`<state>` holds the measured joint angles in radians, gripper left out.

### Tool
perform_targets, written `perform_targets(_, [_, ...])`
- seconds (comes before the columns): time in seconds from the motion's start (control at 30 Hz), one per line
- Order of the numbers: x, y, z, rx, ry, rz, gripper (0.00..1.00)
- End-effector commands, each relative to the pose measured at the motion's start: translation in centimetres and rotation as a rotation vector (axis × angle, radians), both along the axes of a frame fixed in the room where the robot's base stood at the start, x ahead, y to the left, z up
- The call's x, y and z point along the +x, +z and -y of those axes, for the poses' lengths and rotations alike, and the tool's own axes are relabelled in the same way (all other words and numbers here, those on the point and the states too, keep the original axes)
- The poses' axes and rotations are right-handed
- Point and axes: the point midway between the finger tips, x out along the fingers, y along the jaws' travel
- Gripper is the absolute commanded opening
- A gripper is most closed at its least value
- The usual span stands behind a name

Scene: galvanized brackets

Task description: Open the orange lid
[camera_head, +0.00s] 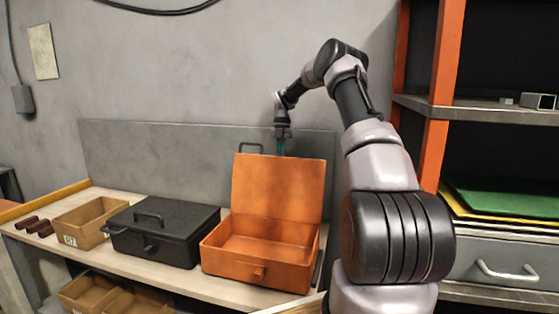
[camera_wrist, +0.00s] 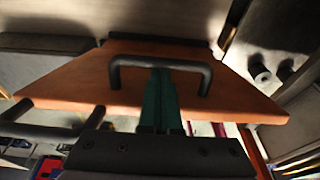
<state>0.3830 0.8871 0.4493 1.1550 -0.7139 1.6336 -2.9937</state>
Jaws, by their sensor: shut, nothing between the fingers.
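The orange lid (camera_head: 277,188) stands upright at the back of the orange box (camera_head: 257,272), whose inside is exposed and looks empty. A black handle (camera_head: 250,147) shows just above the lid's top edge. In the wrist view the lid (camera_wrist: 80,80) has its dark handle (camera_wrist: 205,78) across the middle. My gripper (camera_head: 281,152) is at the lid's top edge, right of the handle, its green fingertips partly hidden behind the lid. In the wrist view its green fingers (camera_wrist: 160,80) are together at the handle, with nothing between them; whether they touch it is unclear.
A closed black box (camera_head: 165,235) stands left of the orange box on the bench (camera_head: 230,290). A cardboard bin (camera_head: 88,222) and brown pieces (camera_head: 38,227) lie farther left. A grey panel (camera_head: 150,160) rises behind. An orange-post shelf (camera_head: 445,70) stands at right.

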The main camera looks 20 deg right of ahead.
Motion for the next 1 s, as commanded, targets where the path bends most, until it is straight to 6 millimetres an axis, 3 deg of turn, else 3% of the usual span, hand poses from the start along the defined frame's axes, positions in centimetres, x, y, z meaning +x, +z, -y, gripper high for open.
perform_targets(0.37, [0.1, 0.7, 0.3, -0.005, -0.001, 0.003, 0.00])
perform_targets(0.73, [0.1, 7.4, 0.1, 0.001, -0.002, 0.005, 0.00])
perform_targets(1.0, [0.0, 9.7, 0.0, 0.000, -0.001, 0.001, 0.00])
